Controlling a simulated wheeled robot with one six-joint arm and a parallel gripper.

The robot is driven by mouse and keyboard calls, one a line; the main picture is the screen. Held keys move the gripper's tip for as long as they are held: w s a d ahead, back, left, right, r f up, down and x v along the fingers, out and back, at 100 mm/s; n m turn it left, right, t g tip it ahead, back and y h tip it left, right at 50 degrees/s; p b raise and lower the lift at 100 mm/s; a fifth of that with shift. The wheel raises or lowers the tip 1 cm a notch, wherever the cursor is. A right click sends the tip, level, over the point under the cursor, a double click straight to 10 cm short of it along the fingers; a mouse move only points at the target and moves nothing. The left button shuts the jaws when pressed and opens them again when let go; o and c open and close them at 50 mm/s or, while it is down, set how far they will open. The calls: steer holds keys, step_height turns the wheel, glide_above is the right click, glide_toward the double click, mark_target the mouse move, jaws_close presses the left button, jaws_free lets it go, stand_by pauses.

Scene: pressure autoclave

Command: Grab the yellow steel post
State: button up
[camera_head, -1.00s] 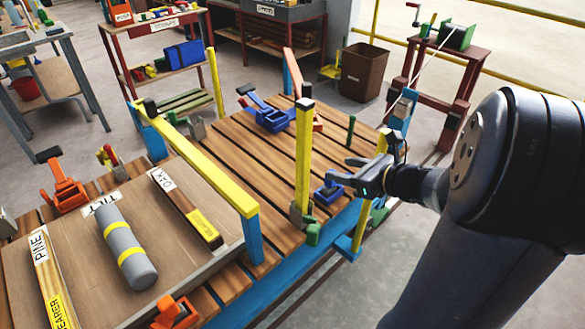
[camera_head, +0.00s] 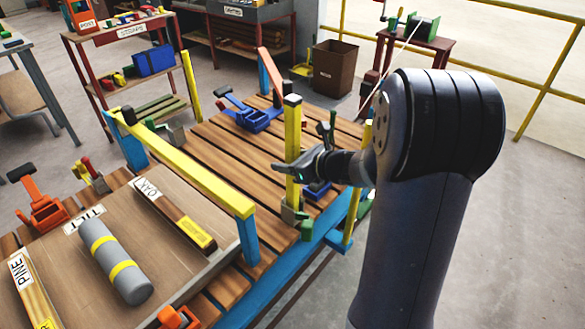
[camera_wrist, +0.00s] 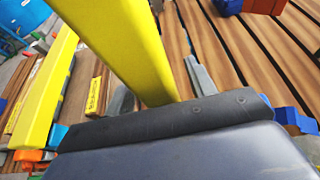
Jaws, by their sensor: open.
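The yellow steel post (camera_head: 292,130) stands upright with a dark cap, its foot at a grey and green clamp (camera_head: 290,214) near the right edge of the slatted table. My gripper (camera_head: 290,162) is level with the post's middle and reaches it from the right. In the wrist view the post (camera_wrist: 115,40) fills the upper middle and runs down between the two grey fingers of my open gripper (camera_wrist: 160,88). The left finger is partly behind the post's edge. Whether either finger touches the post cannot be told.
A horizontal yellow rail (camera_head: 185,165) on blue supports crosses the slatted table (camera_head: 225,155) left of the post. A board with a grey cylinder (camera_head: 115,263) lies at the front left. A blue clamp (camera_head: 248,115) is behind, and another yellow upright (camera_head: 352,212) stands right.

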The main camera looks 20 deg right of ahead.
steer(key=shift+w+a, duration=0.15)
steer(key=shift+w, duration=0.05)
steer(key=shift+c, duration=0.5)
jaws_close()
